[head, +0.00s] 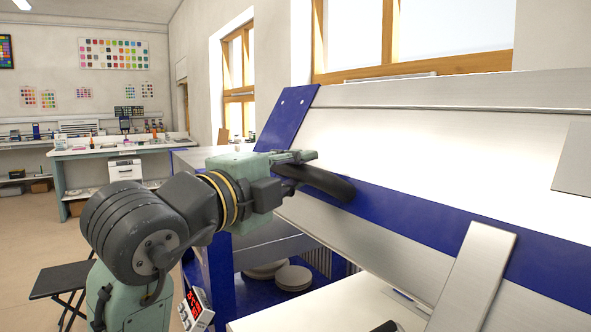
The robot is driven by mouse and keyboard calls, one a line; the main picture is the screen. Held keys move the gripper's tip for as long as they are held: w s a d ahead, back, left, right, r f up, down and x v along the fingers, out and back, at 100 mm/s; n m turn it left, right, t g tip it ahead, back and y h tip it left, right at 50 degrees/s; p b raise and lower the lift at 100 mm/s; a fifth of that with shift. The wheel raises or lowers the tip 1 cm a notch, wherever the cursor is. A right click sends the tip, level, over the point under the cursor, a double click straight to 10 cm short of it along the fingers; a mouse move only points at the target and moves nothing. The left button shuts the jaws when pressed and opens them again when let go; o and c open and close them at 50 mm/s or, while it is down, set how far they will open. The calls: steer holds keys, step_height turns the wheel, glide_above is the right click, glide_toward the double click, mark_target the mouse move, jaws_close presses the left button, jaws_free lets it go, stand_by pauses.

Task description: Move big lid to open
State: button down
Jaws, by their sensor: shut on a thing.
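The big lid (415,150) of the kiln is a wide silver-white panel with a blue band and a blue corner plate. It stands raised and tilted, filling the right of the head view. A black handle (338,187) sticks out from its blue band. My gripper (303,163) is at the left end of this handle and is shut on it. The hidden side of the grip does not show. The kiln's pale top (320,306) shows below the lid.
A metal bar (472,275) slants up in front of the lid at the right. Round discs (293,277) lie under the kiln, in its blue frame (217,275). A controller with a red display (194,307) is at the front. A dark stool (62,280) stands left; windows (400,35) are behind.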

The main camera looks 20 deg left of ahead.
steer(key=w+d+r+p, duration=0.2)
steer(key=r, duration=0.2)
steer(key=w+d+r+p, duration=0.1)
steer(key=w+r+p, duration=0.1)
steer(key=r, duration=0.2)
steer(key=w+d+r+p, duration=0.1)
steer(key=w+d+r, duration=0.1)
steer(key=w+r, duration=0.1)
steer(key=shift+w+d+r+p, duration=0.1)
steer(key=shift+d+r+p, duration=0.25)
steer(key=shift+r, duration=0.25)
steer(key=w+d+r, duration=0.8)
steer(key=w+r, duration=0.3)
steer(key=r, duration=0.1)
steer(key=shift+w+d, duration=0.3)
steer(key=shift+d, duration=0.1)
steer(key=c, duration=1.4)
jaws_free()
steer(key=shift+f, duration=0.1)
glide_above(357, 86)
steer(key=s+d, duration=0.5)
steer(key=shift+w+a+f, duration=0.2)
steer(key=shift+w+f, duration=0.05)
steer(key=shift+f, duration=0.05)
